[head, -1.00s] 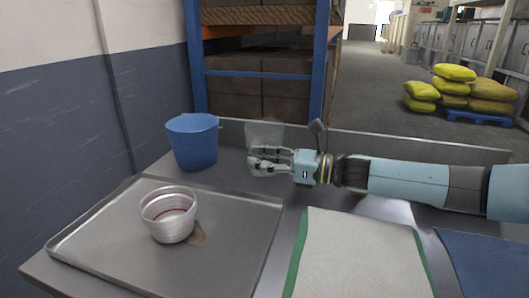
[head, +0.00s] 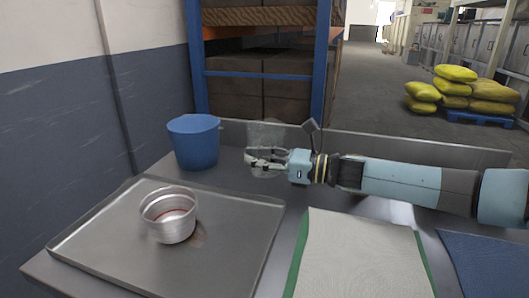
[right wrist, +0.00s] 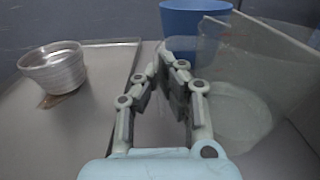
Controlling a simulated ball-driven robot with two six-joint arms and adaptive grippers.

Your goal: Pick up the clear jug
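The clear jug (head: 268,133) is see-through and stands on the grey counter right of the blue bucket. Its see-through wall and round base (right wrist: 238,112) fill the right of the right wrist view. My right gripper (head: 250,158) reaches in from the right, and its fingers overlap the lower part of the jug in the head view. In the right wrist view the fingertips (right wrist: 166,58) come close together beside the jug's left side. I cannot tell whether they touch or pinch any part of it. My left gripper is in neither view.
A blue bucket (head: 194,142) stands left of the jug, close by. A metal tray (head: 110,225) at front left holds a silver bowl-like pan (head: 170,216). A pale mat with green edges (head: 355,255) and a blue mat (head: 490,265) lie at front right. A low ledge (head: 400,144) runs behind.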

